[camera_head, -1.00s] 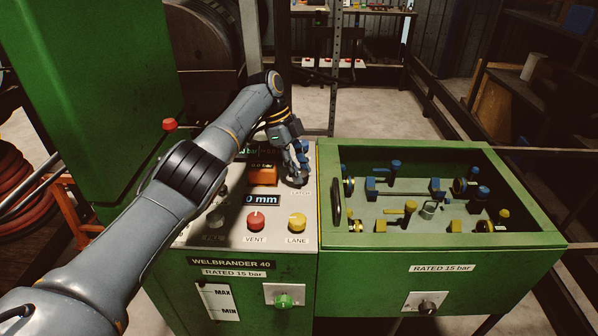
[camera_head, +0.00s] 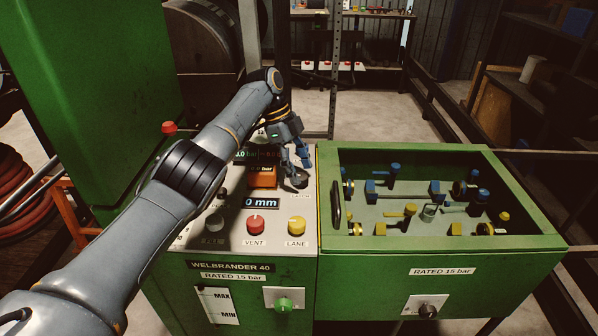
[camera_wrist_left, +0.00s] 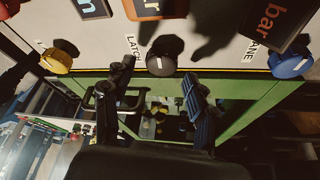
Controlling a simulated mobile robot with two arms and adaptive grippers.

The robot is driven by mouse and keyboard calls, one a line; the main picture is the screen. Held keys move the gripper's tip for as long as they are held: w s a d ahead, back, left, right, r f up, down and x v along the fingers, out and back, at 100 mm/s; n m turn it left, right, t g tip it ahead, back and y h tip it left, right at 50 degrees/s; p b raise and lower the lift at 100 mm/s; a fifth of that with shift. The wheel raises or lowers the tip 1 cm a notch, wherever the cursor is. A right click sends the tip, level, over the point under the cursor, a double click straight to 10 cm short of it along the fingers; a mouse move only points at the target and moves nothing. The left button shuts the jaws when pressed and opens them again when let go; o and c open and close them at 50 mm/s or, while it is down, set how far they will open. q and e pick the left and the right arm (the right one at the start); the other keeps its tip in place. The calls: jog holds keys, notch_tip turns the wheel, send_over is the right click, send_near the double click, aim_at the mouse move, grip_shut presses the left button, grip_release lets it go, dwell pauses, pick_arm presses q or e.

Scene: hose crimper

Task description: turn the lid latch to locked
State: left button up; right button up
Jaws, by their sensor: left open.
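The lid latch is a dark round knob (camera_head: 299,179) labelled LATCH on the right side of the grey panel. In the left wrist view the latch knob (camera_wrist_left: 165,55) shows a pale mark on its face, beyond the fingertips. My left gripper (camera_head: 296,164) is open and just above and behind the knob, apart from it. Its two fingers (camera_wrist_left: 158,82) are spread in the left wrist view with nothing between them. The lid (camera_head: 440,240) is the green frame over the box at right, and it appears down. My right gripper is not in view.
A yellow LANE knob (camera_head: 297,225) and a red VENT knob (camera_head: 255,224) stand in front of the latch. A blue knob (camera_wrist_left: 291,62) is beside it in the left wrist view. Displays (camera_head: 261,201) lie to its left. A black handle (camera_head: 336,201) stands at the lid's left.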

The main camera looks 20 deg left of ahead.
aim_at(299, 175)
pick_arm(q)
notch_tip(299, 175, up, 8)
jog(key=shift+r, duration=0.2)
dwell(0.5)
